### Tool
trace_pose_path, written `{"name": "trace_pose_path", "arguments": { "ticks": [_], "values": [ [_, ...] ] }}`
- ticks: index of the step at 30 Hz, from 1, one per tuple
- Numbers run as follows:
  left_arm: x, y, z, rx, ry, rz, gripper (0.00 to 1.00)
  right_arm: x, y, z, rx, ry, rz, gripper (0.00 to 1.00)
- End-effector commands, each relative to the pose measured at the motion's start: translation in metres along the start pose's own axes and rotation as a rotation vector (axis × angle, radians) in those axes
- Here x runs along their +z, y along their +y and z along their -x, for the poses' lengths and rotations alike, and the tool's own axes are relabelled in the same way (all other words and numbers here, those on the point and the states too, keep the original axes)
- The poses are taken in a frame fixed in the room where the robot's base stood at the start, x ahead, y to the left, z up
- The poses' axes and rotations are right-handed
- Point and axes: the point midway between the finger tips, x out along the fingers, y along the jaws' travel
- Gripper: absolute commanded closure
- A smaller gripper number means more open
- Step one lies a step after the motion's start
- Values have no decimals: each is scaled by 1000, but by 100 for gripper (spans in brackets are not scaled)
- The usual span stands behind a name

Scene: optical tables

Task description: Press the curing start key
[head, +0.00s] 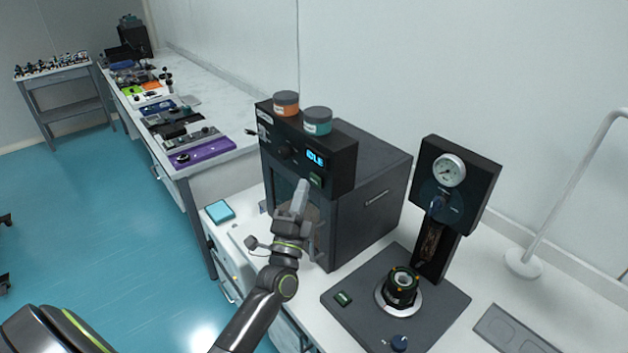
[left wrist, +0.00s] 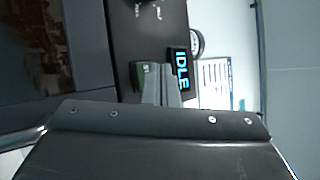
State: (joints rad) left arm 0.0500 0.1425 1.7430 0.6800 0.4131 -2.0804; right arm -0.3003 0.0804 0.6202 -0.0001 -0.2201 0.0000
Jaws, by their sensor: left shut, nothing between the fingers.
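The dark box-shaped curing unit (head: 370,165) stands on the white bench, its display (head: 315,158) reading IDLE. A small green key (head: 316,179) sits just below the display. My left gripper (head: 304,184) is shut and empty, its fingertips close in front of the panel, just below and left of the key. In the left wrist view the fingertips (left wrist: 161,70) lie beside the green key (left wrist: 140,75) and the IDLE display (left wrist: 180,70). I cannot tell whether they touch the panel. My right gripper is not in view.
An orange-banded jar (head: 286,104) and a teal jar (head: 317,121) stand on the unit. To the right is a gauge stand (head: 455,190) whose base has another green key (head: 343,298). A blue pad (head: 219,211) lies at the bench's left end.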

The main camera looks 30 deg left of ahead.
Motion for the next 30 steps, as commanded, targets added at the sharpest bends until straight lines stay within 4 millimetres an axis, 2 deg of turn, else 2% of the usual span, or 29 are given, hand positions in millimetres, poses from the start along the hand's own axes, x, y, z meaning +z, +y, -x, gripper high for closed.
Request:
{"name": "trace_pose_path", "arguments": {
  "ticks": [4,30],
  "values": [
    [-3,1,-5,-1,0,1,100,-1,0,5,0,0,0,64],
    [-6,5,-9,-1,1,0,100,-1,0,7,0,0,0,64]
  ]
}}
